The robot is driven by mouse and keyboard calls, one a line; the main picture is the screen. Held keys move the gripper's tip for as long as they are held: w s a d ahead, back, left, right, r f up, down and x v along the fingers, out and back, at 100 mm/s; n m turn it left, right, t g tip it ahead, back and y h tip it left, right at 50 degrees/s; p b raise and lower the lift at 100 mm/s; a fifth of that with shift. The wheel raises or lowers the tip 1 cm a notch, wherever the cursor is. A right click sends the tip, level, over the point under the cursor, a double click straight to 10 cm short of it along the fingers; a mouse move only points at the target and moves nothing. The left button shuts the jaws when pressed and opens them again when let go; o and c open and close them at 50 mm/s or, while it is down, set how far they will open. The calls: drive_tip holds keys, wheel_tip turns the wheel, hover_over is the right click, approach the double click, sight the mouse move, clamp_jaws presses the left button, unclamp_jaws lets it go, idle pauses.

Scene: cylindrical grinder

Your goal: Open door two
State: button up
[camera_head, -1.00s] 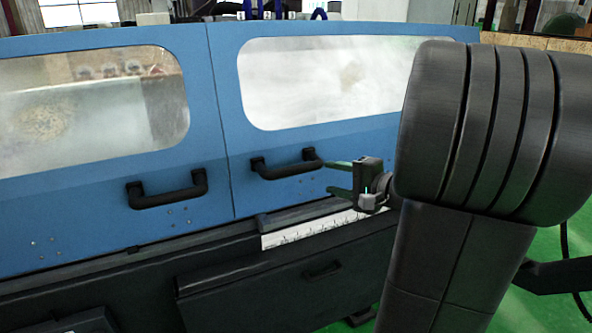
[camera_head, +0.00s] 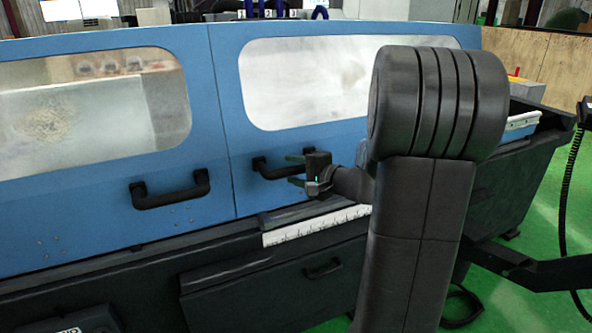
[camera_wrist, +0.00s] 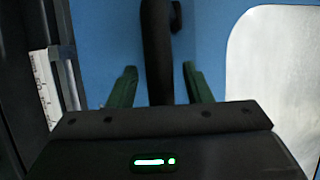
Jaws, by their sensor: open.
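Two blue doors with large windows stand side by side on the machine, both shut at the seam between them. The right door (camera_head: 225,140) has a black bar handle (camera_head: 262,169), and the left door (camera_head: 60,195) has its own black handle (camera_head: 172,193). No number on either door is readable. My gripper (camera_head: 289,169) is open at the right door's handle, its green fingers above and below the bar. In the wrist view the handle (camera_wrist: 157,50) runs between the two fingers (camera_wrist: 158,85), with gaps on both sides. My gripper hides the handle's right end.
A white scale strip (camera_head: 315,226) lies on the dark ledge below the right door. A dark lower panel with a small handle (camera_head: 322,269) sits beneath it. Green floor (camera_head: 545,190) is open at the right, where a coiled black cable (camera_head: 570,180) hangs.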

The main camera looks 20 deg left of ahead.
clamp_jaws()
